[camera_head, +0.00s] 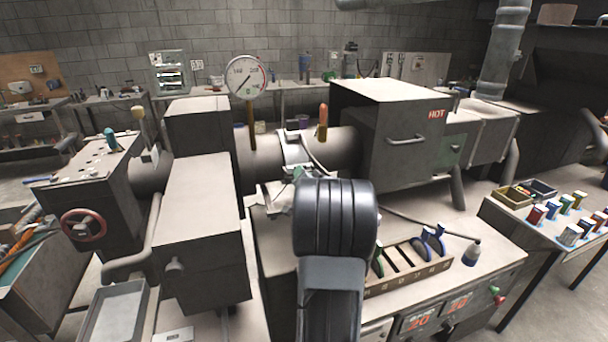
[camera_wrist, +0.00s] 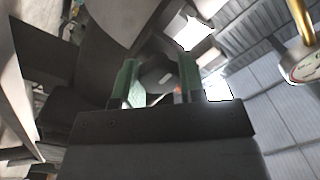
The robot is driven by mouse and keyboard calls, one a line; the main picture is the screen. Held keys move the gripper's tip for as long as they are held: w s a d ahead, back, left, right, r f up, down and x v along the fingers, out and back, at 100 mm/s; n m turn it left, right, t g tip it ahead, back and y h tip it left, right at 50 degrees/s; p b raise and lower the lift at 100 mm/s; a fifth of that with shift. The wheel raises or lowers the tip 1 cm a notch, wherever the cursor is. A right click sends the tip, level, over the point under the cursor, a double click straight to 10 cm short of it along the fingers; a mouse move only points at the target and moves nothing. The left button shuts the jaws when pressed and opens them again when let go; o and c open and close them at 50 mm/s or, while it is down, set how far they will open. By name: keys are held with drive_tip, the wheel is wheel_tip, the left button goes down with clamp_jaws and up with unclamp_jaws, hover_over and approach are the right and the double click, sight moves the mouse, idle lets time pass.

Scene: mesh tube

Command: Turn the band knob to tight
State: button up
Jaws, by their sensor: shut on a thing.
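In the wrist view, a dark round knob (camera_wrist: 156,76), which I take to be the band knob, sits between the two green-padded fingers of my gripper (camera_wrist: 160,82). The gripper is shut on it. A small pale mark and a red spot show at the knob's face. In the head view, my gripper (camera_head: 299,172) is at the near side of the grey horizontal tube (camera_head: 262,150), mostly hidden behind my dark wrist. A pale band (camera_head: 292,150) wraps the tube just above it. The knob itself is hidden there, and I cannot read its setting.
A round dial gauge (camera_head: 246,78) stands above the tube, left of the band. A box marked HOT (camera_head: 400,130) is right of the tube, and a large grey box (camera_head: 198,220) is left of my arm. A tool rack (camera_head: 408,280) is on the bench at right.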

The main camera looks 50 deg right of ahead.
drive_tip(key=shift+m, duration=0.3)
idle(0.4)
drive_tip(key=o, duration=0.9)
drive_tip(key=shift+o, duration=0.2)
drive_tip(key=b+v, duration=0.1)
drive_tip(key=v, duration=1.2)
drive_tip(key=shift+s+a, duration=0.2)
drive_tip(key=shift+s, duration=0.1)
